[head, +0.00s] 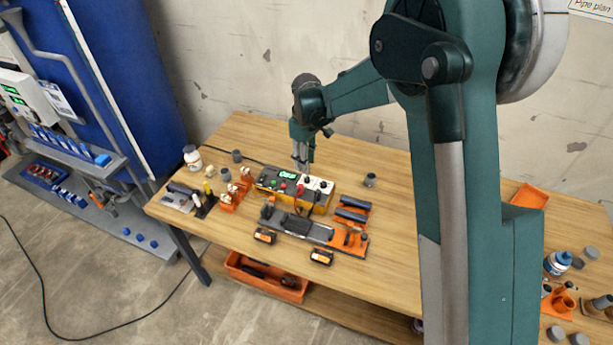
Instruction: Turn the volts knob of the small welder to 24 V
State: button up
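The small welder (262,185) is a yellow and black box on the wooden bench, left of the bench's middle. Its top has a lit green display (287,175), small red controls and a white panel (318,185) with dark knobs on the right. I cannot read the volts setting or any marks at this size. My gripper (303,168) points down just above the back of the welder, near the white panel's left side. Its fingers look close together, but I cannot tell whether they are open, shut or touching a knob.
Orange holders (234,195) stand left of the welder, and dark cylinders on an orange rack (351,211) lie right of it. A clamp fixture (300,225) lies in front. A grey cup (370,180) stands behind right.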

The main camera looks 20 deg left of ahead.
aim_at(307, 178)
jog(key=shift+f, duration=0.1)
jog(key=shift+f, duration=3.8)
jog(key=shift+b, duration=0.3)
jog(key=c, duration=0.9)
